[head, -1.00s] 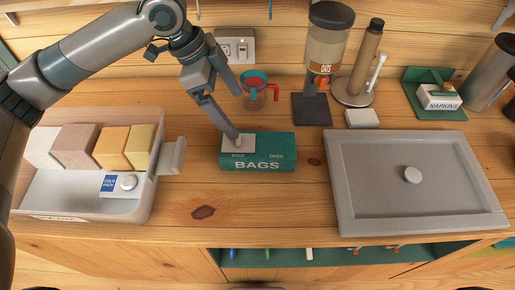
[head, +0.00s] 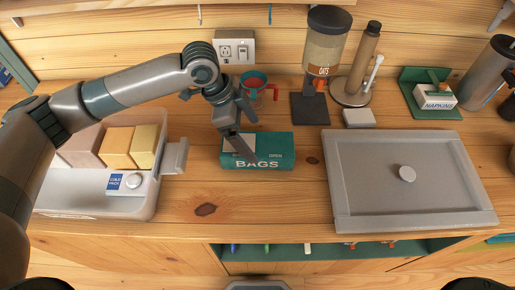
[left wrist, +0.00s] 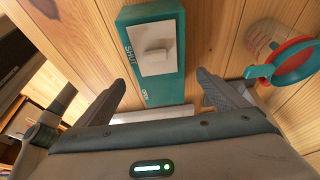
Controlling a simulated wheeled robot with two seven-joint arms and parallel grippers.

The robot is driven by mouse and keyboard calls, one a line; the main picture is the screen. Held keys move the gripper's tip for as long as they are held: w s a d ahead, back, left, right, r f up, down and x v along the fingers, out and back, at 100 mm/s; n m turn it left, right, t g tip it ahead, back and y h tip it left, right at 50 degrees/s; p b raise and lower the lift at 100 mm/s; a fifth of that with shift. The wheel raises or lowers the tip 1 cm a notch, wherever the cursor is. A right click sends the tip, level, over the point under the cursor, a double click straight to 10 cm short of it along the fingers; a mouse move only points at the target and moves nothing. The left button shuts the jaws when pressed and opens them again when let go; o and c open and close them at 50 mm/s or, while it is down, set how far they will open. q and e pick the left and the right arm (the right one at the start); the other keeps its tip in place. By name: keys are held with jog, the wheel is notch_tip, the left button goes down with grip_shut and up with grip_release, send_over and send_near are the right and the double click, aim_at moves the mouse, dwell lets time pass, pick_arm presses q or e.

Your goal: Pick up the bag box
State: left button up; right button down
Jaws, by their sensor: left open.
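The bag box (head: 280,152) is a teal box lettered BAGS, lying on the wooden counter. In the left wrist view the box (left wrist: 168,90) carries a pale sliding cover with a raised knob (left wrist: 154,54), beside the word SHUT. My left gripper (head: 252,142) is over the left half of the box in the head view and hides part of its top. In the left wrist view its open fingers (left wrist: 160,77) stand on either side of the box's OPEN end. The box appears between them; I cannot tell whether either finger touches it. My right gripper is not in view.
An oats dispenser (head: 325,50) is behind right. A grey lidded tray (head: 370,205) lies to the right, and a bin with blocks (head: 150,205) to the left. Counter in front of the box is clear.

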aim_at(258, 143)
pick_arm(q)
jog(key=shift+d+f+p, duration=0.25)
jog(key=shift+f+p, duration=0.2)
jog(key=shift+p, duration=0.15)
jog(key=p+x, duration=0.1)
jog(key=x, duration=0.2)
jog(key=shift+s+p, duration=0.1)
jog(key=shift+p, duration=0.2)
jog(key=shift+d+f, duration=0.15)
jog(key=shift+f, duration=0.4)
jog(key=c, duration=1.4)
jog(key=shift+r, duration=0.1)
